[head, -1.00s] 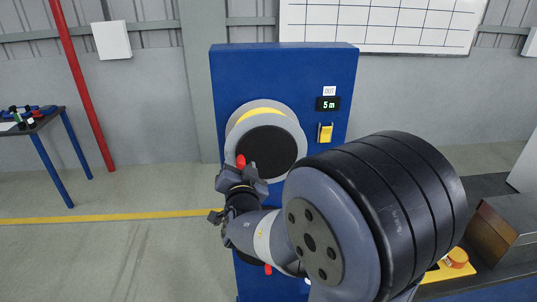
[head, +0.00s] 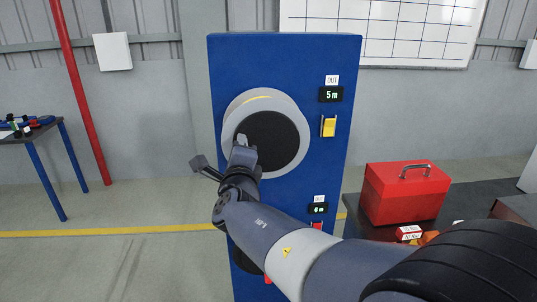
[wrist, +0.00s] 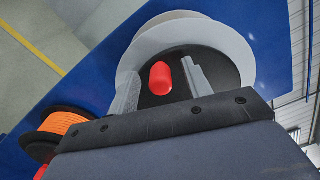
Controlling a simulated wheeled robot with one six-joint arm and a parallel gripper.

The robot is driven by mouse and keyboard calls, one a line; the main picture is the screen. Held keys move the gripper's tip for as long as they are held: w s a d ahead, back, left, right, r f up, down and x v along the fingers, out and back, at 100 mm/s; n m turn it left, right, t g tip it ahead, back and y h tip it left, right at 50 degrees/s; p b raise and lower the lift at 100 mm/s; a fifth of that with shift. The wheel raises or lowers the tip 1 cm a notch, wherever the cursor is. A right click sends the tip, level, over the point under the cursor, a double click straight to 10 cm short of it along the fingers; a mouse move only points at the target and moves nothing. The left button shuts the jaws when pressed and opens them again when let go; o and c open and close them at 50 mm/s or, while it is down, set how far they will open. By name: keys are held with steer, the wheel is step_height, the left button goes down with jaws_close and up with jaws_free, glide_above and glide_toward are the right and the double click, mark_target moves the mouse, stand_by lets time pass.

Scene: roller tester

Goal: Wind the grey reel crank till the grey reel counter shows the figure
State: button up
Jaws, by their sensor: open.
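The grey reel (head: 285,117) is on the upper part of a blue panel (head: 330,55), with a dark round face. Its counter (head: 331,94), under an OUT label, reads 5 m. The red crank knob (wrist: 161,78) shows in the wrist view on the dark face; in the head view my gripper hides it. My gripper (head: 241,150) is at the left of the reel face. In the wrist view its open jaws (wrist: 163,70) have one finger on each side of the knob; I cannot tell whether they touch it.
Below are a second reel with orange line (wrist: 66,124), its red knob (head: 267,279) and a counter (head: 318,208) that seems to read 0 m. A yellow switch (head: 328,126) sits under the upper counter. A red toolbox (head: 405,193) stands on a bench at right.

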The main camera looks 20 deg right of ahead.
steer(key=m+b, duration=0.2)
steer(key=m, duration=0.1)
steer(key=shift+f+m, duration=0.3)
steer(key=m, duration=0.1)
steer(key=m+b, duration=0.1)
steer(key=shift+r+m+b, duration=0.25)
steer(key=shift+m+b, duration=0.05)
steer(key=shift+m, duration=0.1)
steer(key=m+b, duration=0.3)
steer(key=m, duration=0.1)
steer(key=shift+f, duration=0.2)
steer(key=m+b, duration=0.2)
steer(key=m, duration=0.2)
steer(key=shift+b, duration=0.35)
steer(key=m, duration=0.2)
steer(key=m+b, duration=0.1)
steer(key=m, duration=0.1)
steer(key=shift+r, duration=0.4)
steer(key=shift+d+f+b, duration=0.1)
steer(key=shift+f+b, duration=0.05)
steer(key=shift+b, duration=0.2)
